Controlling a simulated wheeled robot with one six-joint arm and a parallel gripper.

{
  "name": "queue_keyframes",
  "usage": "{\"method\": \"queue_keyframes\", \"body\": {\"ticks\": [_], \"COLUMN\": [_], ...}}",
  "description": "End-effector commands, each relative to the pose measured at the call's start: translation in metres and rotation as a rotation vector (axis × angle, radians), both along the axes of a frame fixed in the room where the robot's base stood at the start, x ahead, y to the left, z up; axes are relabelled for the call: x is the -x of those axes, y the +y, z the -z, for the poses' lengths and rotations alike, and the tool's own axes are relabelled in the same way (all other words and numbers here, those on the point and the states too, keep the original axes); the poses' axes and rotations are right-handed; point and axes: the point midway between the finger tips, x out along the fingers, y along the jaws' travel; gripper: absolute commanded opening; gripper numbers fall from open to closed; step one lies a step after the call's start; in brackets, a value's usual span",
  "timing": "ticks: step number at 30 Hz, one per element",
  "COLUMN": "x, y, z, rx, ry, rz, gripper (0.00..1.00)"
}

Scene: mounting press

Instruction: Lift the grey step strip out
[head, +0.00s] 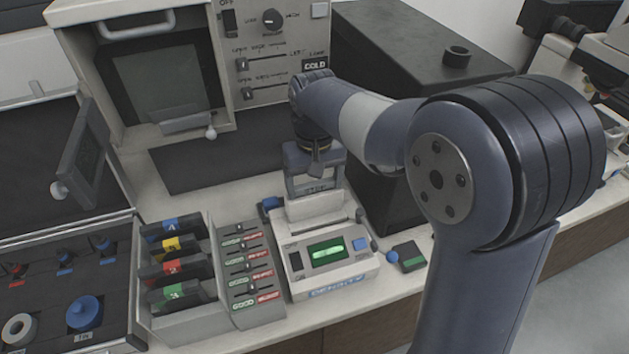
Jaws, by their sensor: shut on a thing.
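My gripper (315,184) points down over the back of the white density meter (330,281), which has a lit green display. It is shut on the grey step strip (317,189), a small dark grey piece with faint lettering between the fingers. The strip is at the pale raised back part of the meter. I cannot tell whether its lower edge is still in the meter or just clear of it. My wrist hides some of the space above it.
An open case (70,290) is at far left. A black box (420,70) stands behind right. A small dark block (408,257) lies at right.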

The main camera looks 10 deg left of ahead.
Motion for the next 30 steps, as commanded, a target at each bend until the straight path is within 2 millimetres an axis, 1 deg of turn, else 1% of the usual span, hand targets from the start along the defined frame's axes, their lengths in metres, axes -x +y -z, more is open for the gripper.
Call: {"method": "queue_keyframes", "body": {"ticks": [1,6,9,13,30], "x": [0.0,0.0,0.0,0.0,0.0], "y": [0.0,0.0,0.0,0.0,0.0], "z": [0.0,0.0,0.0,-0.006,-0.059], "rx": [0.0,0.0,0.0,0.0,0.0], "ry": [0.0,0.0,0.0,-0.001,0.0], "rz": [0.0,0.0,0.0,0.0,0.0], "gripper": [0.6,0.46,0.4,0.4,0.4]}}
